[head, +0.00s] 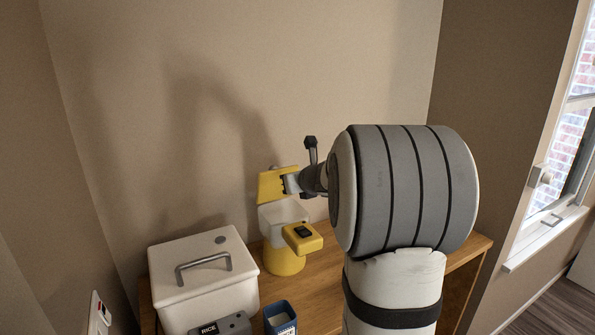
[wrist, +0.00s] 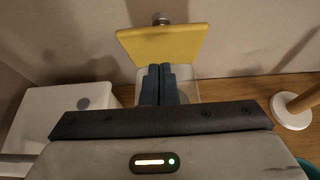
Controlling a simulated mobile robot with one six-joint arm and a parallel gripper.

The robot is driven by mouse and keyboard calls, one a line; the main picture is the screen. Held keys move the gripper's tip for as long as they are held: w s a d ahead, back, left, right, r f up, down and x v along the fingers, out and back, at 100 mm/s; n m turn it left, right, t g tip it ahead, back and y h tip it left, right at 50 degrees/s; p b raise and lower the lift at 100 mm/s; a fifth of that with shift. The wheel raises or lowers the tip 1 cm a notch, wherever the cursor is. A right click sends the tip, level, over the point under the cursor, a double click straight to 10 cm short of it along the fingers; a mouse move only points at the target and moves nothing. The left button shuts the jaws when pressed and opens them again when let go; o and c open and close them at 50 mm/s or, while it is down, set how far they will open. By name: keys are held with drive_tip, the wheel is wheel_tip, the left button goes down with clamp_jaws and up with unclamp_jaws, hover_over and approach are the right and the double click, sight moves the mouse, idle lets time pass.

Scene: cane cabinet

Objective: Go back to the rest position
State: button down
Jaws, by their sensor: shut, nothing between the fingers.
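My gripper (wrist: 160,70) shows in the wrist view with its two dark teal fingers together and nothing between them. The fingers point toward an upright yellow panel (wrist: 160,45) with a grey knob at its top edge. I cannot tell whether they touch it. In the head view, my large grey and white arm hides much of the right side, and the fingers do not show clearly. The yellow panel (head: 272,186) stands above a yellow and white appliance (head: 284,260).
A white lidded rice box (head: 200,262) with a grey handle stands left of the appliance. A blue container (head: 280,318) is in front. They stand on a wooden cabinet top (head: 318,290) against the wall. In the wrist view, a wooden post on a white round base (wrist: 290,112) is at right.

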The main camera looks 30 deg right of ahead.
drive_tip(key=s+r+p, duration=0.1)
drive_tip(key=s+r, duration=0.2)
drive_tip(key=r, duration=0.2)
drive_tip(key=shift+s, duration=0.2)
drive_tip(key=s+a+f+n+g+y, duration=0.2)
drive_tip(key=s+a+n, duration=0.4)
drive_tip(key=a+n, duration=0.2)
drive_tip(key=s+a+f+n+g+y, duration=0.2)
drive_tip(key=s+a+n, duration=0.3)
drive_tip(key=a+n, duration=0.3)
drive_tip(key=s+a+f+n+g+h, duration=0.1)
drive_tip(key=s+f+n+g+h, duration=0.1)
drive_tip(key=s+n, duration=0.7)
drive_tip(key=s+a+f+n+g+h, duration=0.1)
drive_tip(key=s+f+n+g+h, duration=0.1)
drive_tip(key=s+f+n, duration=0.4)
drive_tip(key=s+n+g, duration=0.1)
drive_tip(key=s+n, duration=0.3)
drive_tip(key=shift+s+n+g, duration=0.3)
drive_tip(key=shift+s+g, duration=0.05)
drive_tip(key=shift+g, duration=0.05)
drive_tip(key=shift+a, duration=0.1)
